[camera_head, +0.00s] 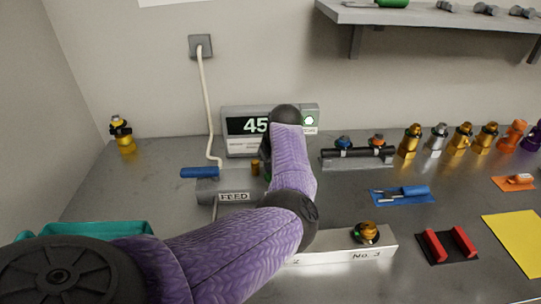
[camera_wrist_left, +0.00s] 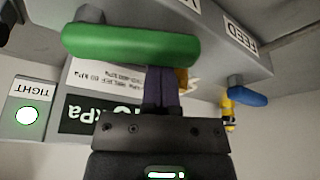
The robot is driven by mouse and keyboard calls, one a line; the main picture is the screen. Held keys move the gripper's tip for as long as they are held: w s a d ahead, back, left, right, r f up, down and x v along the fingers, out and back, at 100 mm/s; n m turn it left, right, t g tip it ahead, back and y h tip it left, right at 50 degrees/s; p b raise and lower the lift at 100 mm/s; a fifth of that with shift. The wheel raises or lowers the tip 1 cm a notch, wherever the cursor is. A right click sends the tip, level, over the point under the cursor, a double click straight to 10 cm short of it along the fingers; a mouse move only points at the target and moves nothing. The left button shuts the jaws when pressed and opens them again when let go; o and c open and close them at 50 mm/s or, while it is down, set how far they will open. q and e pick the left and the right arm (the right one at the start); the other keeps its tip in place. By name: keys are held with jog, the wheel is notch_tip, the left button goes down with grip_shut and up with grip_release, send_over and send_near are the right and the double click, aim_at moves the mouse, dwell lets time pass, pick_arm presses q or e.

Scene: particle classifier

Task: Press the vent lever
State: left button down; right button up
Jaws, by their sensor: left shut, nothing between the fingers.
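The green lever handle (camera_wrist_left: 130,45) lies across the top of the upside-down left wrist view, on a grey block (camera_wrist_left: 225,30) with a FEED label and a second, cut-off label. My left gripper (camera_wrist_left: 165,75) is shut and empty, its fingertips right at the green handle; I cannot tell whether they touch. In the head view my purple left arm hides most of the gripper and green lever. The blue FEED lever (camera_head: 199,172) sits at the block's left, and also shows in the wrist view (camera_wrist_left: 247,97). My right gripper is not in view.
A pressure display (camera_head: 242,127) with a lit green TIGHT lamp (camera_head: 309,121) stands behind the block. A white numbered bar (camera_head: 340,246), blue tool mat (camera_head: 402,195), red-and-black holder (camera_head: 447,246) and several coloured fittings (camera_head: 461,138) occupy the right side. A shelf (camera_head: 420,15) hangs above.

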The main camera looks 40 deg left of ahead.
pick_arm(q)
jog(key=shift+s+d+n+g+p, duration=0.3)
jog(key=shift+d+n+g+p, duration=0.1)
jog(key=shift+n, duration=0.5)
jog(key=shift+s+d+n, duration=0.1)
jog(key=shift+d+n, duration=0.1)
jog(key=shift+n, duration=0.3)
jog(key=shift+s+d+n+g, duration=0.15)
jog(key=shift+d+n+g, duration=0.3)
jog(key=shift+n, duration=0.35)
jog(key=n, duration=0.1)
jog(key=d+n, duration=0.1)
jog(key=shift+s+d+n+g, duration=0.1)
jog(key=shift+d+n+g, duration=0.15)
jog(key=shift+n+g, duration=0.15)
jog(key=shift+d+p, duration=0.3)
jog(key=shift+d, duration=0.8)
jog(key=shift+w+d+p, duration=0.3)
jog(key=shift+d, duration=0.05)
jog(key=shift+w+d, duration=0.1)
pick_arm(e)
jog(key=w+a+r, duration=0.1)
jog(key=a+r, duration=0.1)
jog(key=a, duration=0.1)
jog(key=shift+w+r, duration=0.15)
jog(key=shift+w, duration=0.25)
